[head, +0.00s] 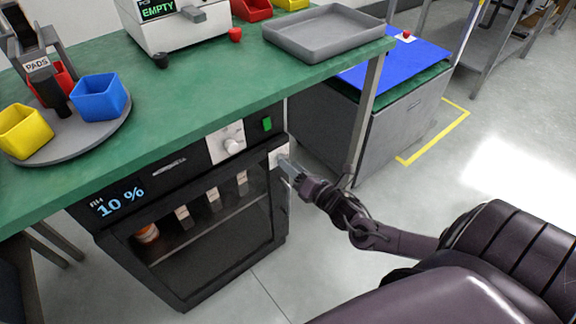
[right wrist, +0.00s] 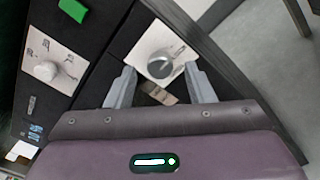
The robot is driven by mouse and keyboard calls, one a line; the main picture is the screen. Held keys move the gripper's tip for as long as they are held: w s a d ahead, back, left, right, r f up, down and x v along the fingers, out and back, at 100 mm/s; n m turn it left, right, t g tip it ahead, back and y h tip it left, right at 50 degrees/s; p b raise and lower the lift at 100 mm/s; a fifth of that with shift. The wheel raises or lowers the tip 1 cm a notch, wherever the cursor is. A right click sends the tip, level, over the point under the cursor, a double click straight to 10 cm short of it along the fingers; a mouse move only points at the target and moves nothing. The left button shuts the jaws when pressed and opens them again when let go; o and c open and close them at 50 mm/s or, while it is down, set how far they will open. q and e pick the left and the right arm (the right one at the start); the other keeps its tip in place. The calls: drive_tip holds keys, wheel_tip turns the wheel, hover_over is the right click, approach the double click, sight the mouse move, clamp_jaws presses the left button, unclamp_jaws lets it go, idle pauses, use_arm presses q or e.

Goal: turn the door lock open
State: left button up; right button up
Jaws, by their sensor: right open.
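The door lock (right wrist: 160,64) is a round grey knob with a bar across it, set on a pale square plate. In the head view its plate (head: 279,156) is at the upper right of the black cabinet door. My right gripper (right wrist: 160,88) is open and empty, facing the lock, with one finger on each side just below the knob in the picture. I cannot tell whether the fingers touch the plate. My left gripper is out of view.
The black dry cabinet (head: 200,278) stands under the green bench (head: 200,90); its display reads RH 10 %. A white control dial (head: 233,145) and a green switch (head: 266,124) are above the door. A bench leg (head: 368,115) stands behind my right gripper. The floor at right is clear.

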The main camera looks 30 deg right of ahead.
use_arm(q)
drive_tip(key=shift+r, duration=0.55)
use_arm(e)
drive_tip(key=shift+w+a, duration=0.1)
drive_tip(key=shift+w, duration=0.75)
drive_tip(key=c, duration=1)
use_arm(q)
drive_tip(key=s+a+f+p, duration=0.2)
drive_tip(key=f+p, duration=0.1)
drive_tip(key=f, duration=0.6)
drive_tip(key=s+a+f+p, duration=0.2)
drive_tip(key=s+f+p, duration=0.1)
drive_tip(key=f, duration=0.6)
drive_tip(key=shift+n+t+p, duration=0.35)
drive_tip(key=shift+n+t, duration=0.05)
use_arm(e)
drive_tip(key=shift+f+m+t+h, duration=0.1)
drive_tip(key=shift+m+t+h, duration=0.2)
drive_tip(key=shift+m, duration=4.3)
drive_tip(key=shift+f+m+t+h, duration=0.1)
drive_tip(key=shift+m+h, duration=0.3)
drive_tip(key=shift+m, duration=4.2)
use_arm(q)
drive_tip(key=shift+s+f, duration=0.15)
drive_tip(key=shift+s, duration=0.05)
use_arm(e)
drive_tip(key=shift+m, duration=0.3)
